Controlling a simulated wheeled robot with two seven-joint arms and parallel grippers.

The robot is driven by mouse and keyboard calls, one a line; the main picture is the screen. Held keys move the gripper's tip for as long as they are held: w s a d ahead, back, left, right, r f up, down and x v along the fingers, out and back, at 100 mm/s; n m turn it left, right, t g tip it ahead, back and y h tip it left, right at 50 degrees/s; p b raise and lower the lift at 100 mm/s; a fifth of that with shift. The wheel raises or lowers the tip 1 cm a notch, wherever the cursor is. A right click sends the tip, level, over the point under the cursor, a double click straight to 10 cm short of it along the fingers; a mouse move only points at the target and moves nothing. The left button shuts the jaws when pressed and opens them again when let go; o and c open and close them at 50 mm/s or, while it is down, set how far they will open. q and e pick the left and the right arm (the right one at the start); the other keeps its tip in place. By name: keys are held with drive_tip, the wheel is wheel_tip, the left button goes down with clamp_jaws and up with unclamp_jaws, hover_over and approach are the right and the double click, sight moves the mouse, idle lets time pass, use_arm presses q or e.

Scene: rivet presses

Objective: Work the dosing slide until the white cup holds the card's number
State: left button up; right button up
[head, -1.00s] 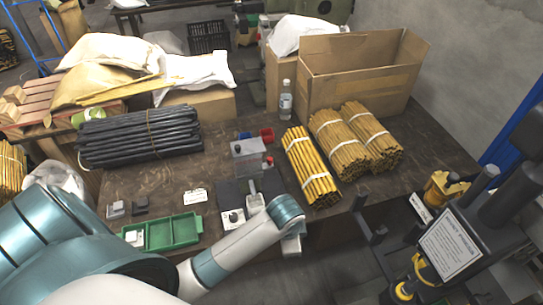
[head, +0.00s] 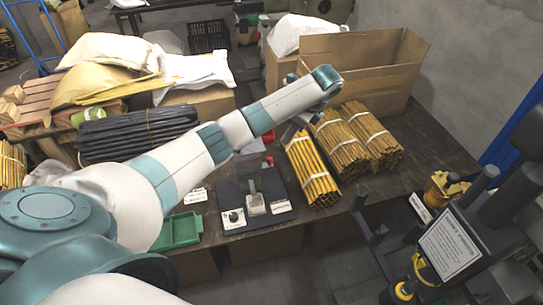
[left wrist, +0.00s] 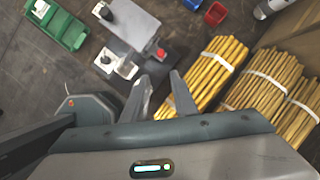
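The dosing device stands on a dark base plate (head: 283,207) at the table's front edge. A grey upright piece (head: 255,204) is on the plate, and a white piece with a dark spot (head: 233,218) is at its left; I cannot tell whether this is the cup. In the left wrist view a grey block (left wrist: 130,27) has a black knob (left wrist: 105,12) and a red knob (left wrist: 160,53). My left gripper (left wrist: 157,88) is open and empty, above the table beside the device. It is partly hidden in the head view (head: 288,134). The card's number is unreadable.
A green tray (head: 180,230) lies left of the device. A red bin (left wrist: 215,13) and blue bin lie behind. A cardboard box (head: 360,85) stands at the back.

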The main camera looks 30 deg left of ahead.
sight(270, 159)
use_arm(q)
drive_tip(key=shift+w+a+r, duration=0.25)
drive_tip(key=shift+a+r, duration=0.15)
drive_tip(key=shift+r, duration=0.15)
use_arm(e)
drive_tip(key=shift+a, duration=0.15)
drive_tip(key=shift+a, duration=0.1)
use_arm(q)
drive_tip(key=shift+f, duration=0.1)
